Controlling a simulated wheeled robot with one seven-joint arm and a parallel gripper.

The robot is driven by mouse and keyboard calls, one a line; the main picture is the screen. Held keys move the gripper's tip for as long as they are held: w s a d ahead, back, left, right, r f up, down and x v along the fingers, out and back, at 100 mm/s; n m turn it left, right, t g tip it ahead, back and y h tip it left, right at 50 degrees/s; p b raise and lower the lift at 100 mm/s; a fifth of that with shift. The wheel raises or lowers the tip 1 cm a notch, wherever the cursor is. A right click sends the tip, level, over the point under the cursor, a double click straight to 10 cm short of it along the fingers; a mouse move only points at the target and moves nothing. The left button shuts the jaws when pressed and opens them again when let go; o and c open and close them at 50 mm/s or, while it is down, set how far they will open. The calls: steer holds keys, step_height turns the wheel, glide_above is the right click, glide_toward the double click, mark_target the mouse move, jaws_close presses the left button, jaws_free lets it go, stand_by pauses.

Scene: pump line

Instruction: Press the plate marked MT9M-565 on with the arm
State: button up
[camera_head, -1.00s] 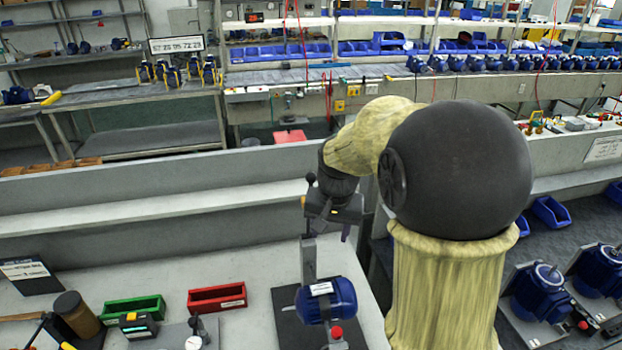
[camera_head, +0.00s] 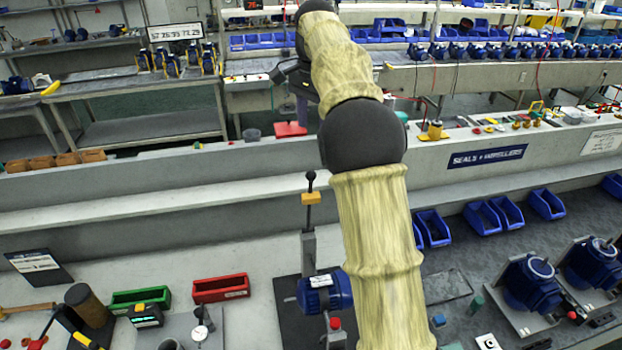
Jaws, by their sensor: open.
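A blue motor (camera_head: 339,289) lies on a dark mat (camera_head: 290,310) at the front bench. A small white plate (camera_head: 321,281) shows on its upper side; its marking is too small to read. A grey upright post (camera_head: 308,250) stands just behind the motor, with a yellow block (camera_head: 311,198) and a black-knobbed lever (camera_head: 310,176) at its top. My gripper (camera_head: 290,75) is dark and partly hidden by my raised arm. It is above and well beyond the lever, and appears empty. My arm covers the motor's right side.
A green bin (camera_head: 140,299) and a red bin (camera_head: 221,288) stand left of the motor. A dial gauge (camera_head: 200,332) stands in front of the red bin. Blue bins (camera_head: 482,217) and blue motors (camera_head: 530,284) are on the right bench. A long raised ledge (camera_head: 150,210) runs behind the bench.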

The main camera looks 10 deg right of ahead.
mark_target(312, 174)
steer(key=f, duration=0.5)
steer(key=f+p, duration=0.1)
steer(key=f, duration=0.5)
steer(key=f+p, duration=0.1)
steer(key=f, duration=0.5)
steer(key=shift+w+a+f, duration=0.15)
steer(key=shift+w+f, duration=0.1)
jaws_close()
